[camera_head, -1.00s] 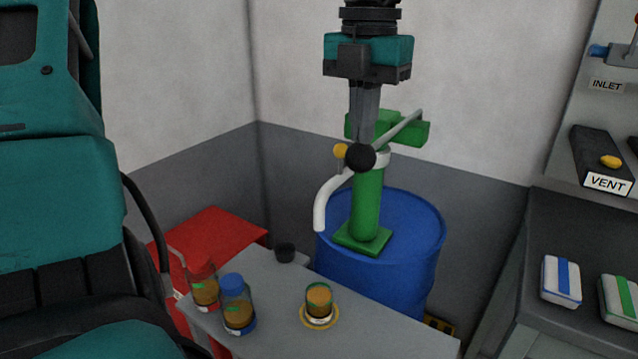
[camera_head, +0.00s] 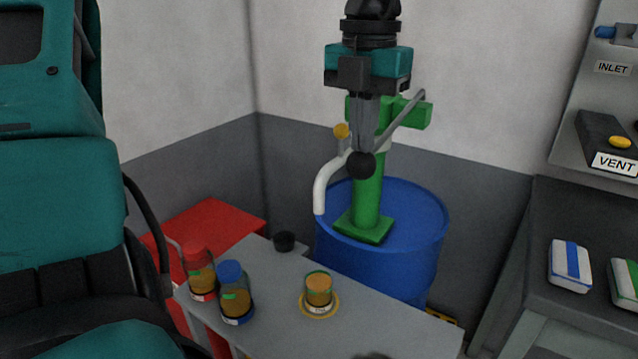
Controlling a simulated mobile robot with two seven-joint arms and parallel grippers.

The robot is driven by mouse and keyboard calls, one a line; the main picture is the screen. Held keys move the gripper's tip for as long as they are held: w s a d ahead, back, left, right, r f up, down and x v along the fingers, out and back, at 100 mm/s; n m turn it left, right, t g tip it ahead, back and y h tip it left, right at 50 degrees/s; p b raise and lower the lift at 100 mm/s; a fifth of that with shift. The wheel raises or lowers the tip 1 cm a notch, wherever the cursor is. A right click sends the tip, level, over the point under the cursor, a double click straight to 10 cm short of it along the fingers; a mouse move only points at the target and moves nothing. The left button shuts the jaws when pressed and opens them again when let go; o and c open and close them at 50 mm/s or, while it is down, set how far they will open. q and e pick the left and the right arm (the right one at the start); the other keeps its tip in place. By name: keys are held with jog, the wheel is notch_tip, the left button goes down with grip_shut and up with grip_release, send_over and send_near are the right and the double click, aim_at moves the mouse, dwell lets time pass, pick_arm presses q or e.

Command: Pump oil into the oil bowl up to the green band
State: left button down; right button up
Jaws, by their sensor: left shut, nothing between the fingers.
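The green oil pump (camera_head: 367,200) stands upright on the blue drum, with a white spout (camera_head: 325,185) curving down to the left. Its grey lever (camera_head: 404,118) slopes down toward me to a black ball knob (camera_head: 361,166). My left gripper (camera_head: 364,148) points down from above, shut and empty, with its fingertips at the knob; I cannot tell if they touch. The oil bowl (camera_head: 318,290) is a small clear vessel with amber oil and a green band, on a yellow ring on the grey table. I cannot read its level against the band. My right gripper is not in view.
Red-capped (camera_head: 199,270) and blue-capped (camera_head: 235,293) jars stand left of the bowl. A small black cup (camera_head: 284,241) is at the table's back edge. The blue drum (camera_head: 400,255) stands behind the table (camera_head: 270,320). A dark bench (camera_head: 590,210) is at right.

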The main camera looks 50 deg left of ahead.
pick_arm(q)
notch_tip(320, 180, up, 4)
jog(key=p, duration=0.4)
jog(key=shift+w+r, duration=0.15)
notch_tip(320, 180, up, 2)
jog(key=shift+w+a+r+p, duration=0.15)
jog(key=shift+r+p, duration=0.1)
jog(key=shift+p, duration=0.8)
notch_tip(320, 180, up, 12)
jog(key=w+p, duration=0.1)
jog(key=p, duration=0.8)
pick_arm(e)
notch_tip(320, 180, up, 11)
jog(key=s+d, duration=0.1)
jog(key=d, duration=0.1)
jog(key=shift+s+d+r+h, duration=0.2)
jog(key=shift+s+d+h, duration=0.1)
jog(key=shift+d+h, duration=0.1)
pick_arm(q)
jog(key=shift+a+f, duration=0.1)
jog(key=shift+f, duration=0.05)
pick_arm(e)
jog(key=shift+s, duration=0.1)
